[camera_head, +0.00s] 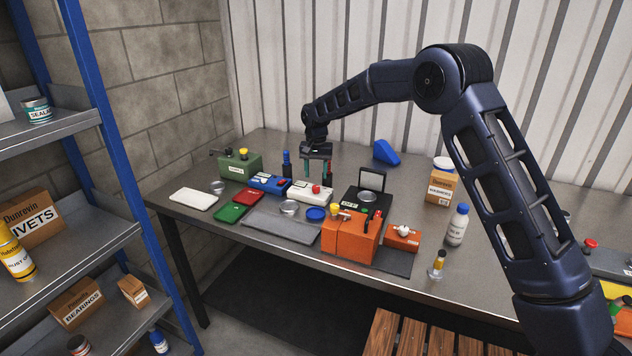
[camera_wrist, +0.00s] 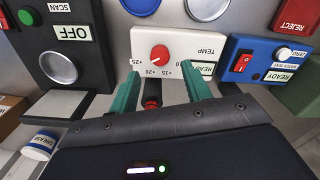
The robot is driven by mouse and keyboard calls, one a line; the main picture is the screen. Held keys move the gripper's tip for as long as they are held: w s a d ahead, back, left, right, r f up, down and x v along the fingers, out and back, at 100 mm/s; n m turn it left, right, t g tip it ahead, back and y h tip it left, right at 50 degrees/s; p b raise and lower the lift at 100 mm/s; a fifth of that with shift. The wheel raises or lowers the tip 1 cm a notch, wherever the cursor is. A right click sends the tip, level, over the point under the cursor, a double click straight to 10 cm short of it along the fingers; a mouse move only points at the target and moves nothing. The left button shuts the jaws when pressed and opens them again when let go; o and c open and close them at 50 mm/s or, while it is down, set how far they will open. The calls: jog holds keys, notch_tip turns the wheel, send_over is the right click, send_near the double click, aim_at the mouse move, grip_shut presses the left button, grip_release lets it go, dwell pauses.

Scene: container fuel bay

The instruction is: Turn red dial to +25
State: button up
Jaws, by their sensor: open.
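The red dial (camera_wrist: 160,52) sits on a white TEMP box (camera_wrist: 197,42) with scale marks from +10 to +25. Its pale mark seems to point near +20, though it is small. In the head view the white box (camera_head: 298,192) stands mid-bench, with the dial (camera_head: 316,188) on top. My gripper (camera_wrist: 160,72) is open, its two teal fingers apart with the dial just beyond their tips. Nothing is held. In the head view my gripper (camera_head: 317,176) hangs behind the white box; contact cannot be told.
A blue switch box (camera_head: 270,183) stands left of the white box, and a black framed device (camera_head: 367,198) right. A red-capped dark item (camera_wrist: 152,95) shows between my fingers, below the dial. A blue bottle (camera_head: 287,163) stands close left of my gripper. The back bench is clearer.

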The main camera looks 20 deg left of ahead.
aim_at(316, 186)
jog(key=shift+r, duration=2.75)
